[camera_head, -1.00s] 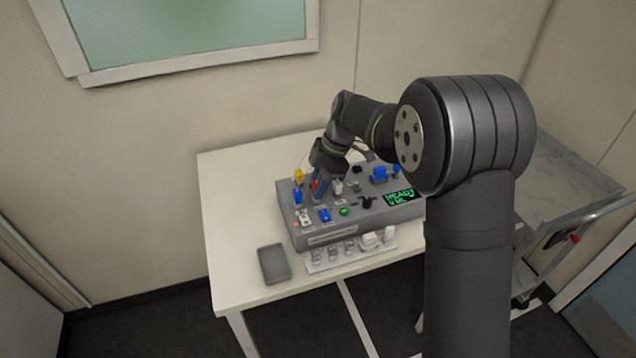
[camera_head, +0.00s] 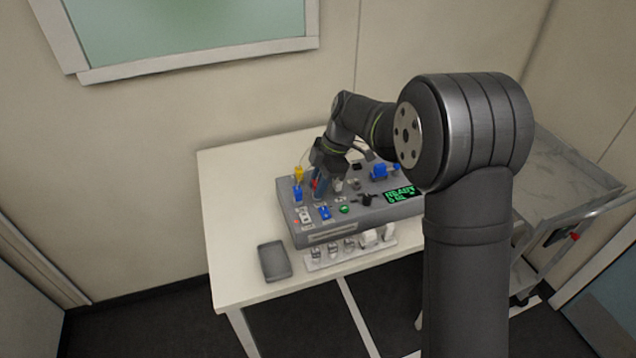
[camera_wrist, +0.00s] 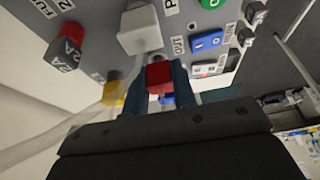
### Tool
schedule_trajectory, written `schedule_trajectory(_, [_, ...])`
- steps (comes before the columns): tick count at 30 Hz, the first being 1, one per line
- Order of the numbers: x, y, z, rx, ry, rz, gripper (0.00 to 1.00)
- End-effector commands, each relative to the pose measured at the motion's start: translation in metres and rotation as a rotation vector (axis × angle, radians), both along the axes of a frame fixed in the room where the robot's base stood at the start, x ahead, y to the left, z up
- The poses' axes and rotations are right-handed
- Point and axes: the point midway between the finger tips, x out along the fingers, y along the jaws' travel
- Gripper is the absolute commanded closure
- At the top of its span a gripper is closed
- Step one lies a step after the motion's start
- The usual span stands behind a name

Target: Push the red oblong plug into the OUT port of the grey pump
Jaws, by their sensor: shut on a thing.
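The grey pump (camera_head: 290,222) is a box on the table with plugs, switches and a green READY display on its top. My gripper (camera_head: 317,190) is over its top, pointing down. In the wrist view my gripper (camera_wrist: 161,80) has its two blue fingers shut on the red oblong plug (camera_wrist: 159,74). The red plug (camera_head: 315,184) shows only as a small patch in the head view. The OUT label (camera_wrist: 178,45) is just beyond the plug on the panel. A round port edge shows right behind the plug; whether the plug's tip is in it is hidden.
A white connector (camera_wrist: 138,30) with a pale tube stands close beside the plug. A dark tray (camera_head: 274,262) lies at the table's front left. The table's left side is clear.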

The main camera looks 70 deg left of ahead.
Motion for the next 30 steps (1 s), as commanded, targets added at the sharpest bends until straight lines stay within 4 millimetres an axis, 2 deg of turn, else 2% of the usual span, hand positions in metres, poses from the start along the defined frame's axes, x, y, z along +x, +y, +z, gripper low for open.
schedule_trajectory(18, [-0.0001,-0.0002,-0.0080,-0.001,0.000,0.000,0.99])
schedule_trajectory(19, [0.0000,-0.0002,-0.0079,-0.001,0.000,0.000,0.70])
schedule_trajectory(22, [-0.0001,-0.0001,-0.0079,-0.001,0.000,0.000,0.50])
schedule_trajectory(30, [0.0001,0.0000,-0.0073,0.000,0.000,0.000,0.50])
